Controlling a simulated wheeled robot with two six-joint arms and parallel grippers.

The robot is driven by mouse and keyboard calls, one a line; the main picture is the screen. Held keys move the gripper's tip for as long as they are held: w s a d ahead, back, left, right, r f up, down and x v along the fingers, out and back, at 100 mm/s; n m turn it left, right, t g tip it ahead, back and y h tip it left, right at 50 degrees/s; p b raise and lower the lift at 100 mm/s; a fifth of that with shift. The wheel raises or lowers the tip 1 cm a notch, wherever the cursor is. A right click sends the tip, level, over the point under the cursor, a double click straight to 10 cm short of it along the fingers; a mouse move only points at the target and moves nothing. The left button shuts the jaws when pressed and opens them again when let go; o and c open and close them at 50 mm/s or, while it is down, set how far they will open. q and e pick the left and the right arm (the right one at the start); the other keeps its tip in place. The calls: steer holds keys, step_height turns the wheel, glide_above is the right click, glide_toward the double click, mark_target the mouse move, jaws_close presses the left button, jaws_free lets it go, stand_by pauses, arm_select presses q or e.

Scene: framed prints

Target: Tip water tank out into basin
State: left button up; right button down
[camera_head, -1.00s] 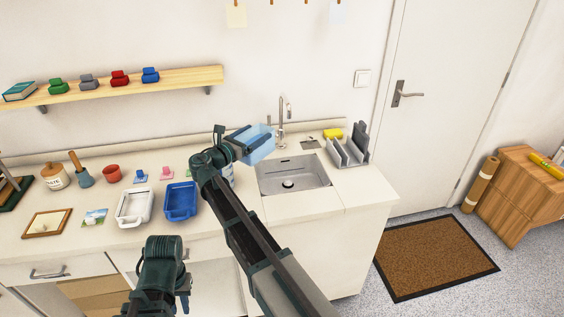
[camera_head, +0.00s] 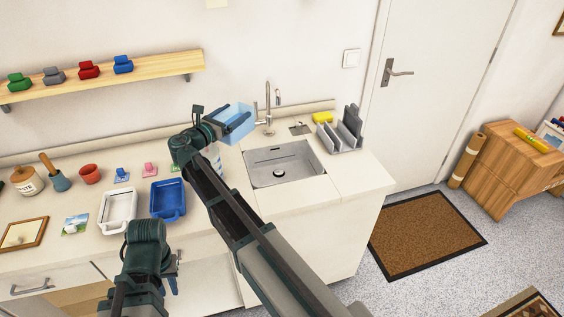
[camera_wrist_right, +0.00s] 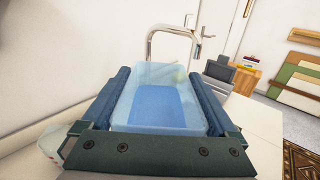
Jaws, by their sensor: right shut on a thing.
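The water tank (camera_head: 238,113) is a clear, light blue open box. In the right wrist view the tank (camera_wrist_right: 160,74) looks upright, with blue water inside. My right gripper (camera_head: 226,124) is shut on it, with a dark finger along each side, and holds it above the counter, up and left of the basin in the head view. The basin (camera_head: 262,178) is a grey metal sink set into the counter, with a dark drain. My left gripper (camera_head: 172,272) hangs low in front of the counter, apart from everything; its fingers are too hidden to read.
A tall metal faucet (camera_head: 267,108) stands behind the basin, close to the tank. A yellow sponge (camera_head: 322,118) and a grey rack (camera_head: 343,135) are to the right. A blue tray (camera_head: 168,200) and a white tray (camera_head: 118,211) sit on the counter to the left.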

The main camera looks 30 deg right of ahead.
mark_target(254, 118)
steer(key=shift+s+d+f+m+y, duration=0.4)
steer(key=shift+s+d+f+m, duration=0.15)
steer(key=shift+d+f+m, duration=0.25)
steer(key=shift+s+d+f+m+y, duration=0.4)
steer(key=shift+s+d+f+m, duration=0.15)
steer(key=shift+d+f+m, duration=0.25)
step_height(254, 118, down, 10)
steer(key=s+d+m+y+b, duration=0.1)
steer(key=d+m+b, duration=0.1)
steer(key=b, duration=0.5)
steer(key=shift+s+d+y, duration=0.35)
steer(key=shift+y, duration=0.05)
steer(key=shift+s+d+f, duration=0.15)
steer(key=shift+f, duration=0.05)
steer(key=shift+s+d+f+m+y, duration=0.35)
steer(key=shift+d+m+y, duration=0.15)
steer(key=shift+m, duration=0.2)
steer(key=shift+s+d+f+m+y, duration=0.1)
steer(key=shift+d+f+m+y, duration=0.2)
steer(key=shift+f+m+y, duration=0.15)
stand_by(0.8)
steer(key=shift+s+d+r+m+t+y+p, duration=0.25)
steer(key=shift+d+m+y+p, duration=0.1)
steer(key=shift+m+y+p, duration=0.3)
steer(key=shift+s+d+r+m+t+y+p, duration=0.2)
steer(key=shift+d+r+m+t+y+p, duration=0.15)
steer(key=shift+p, duration=0.35)
stand_by(1.4)
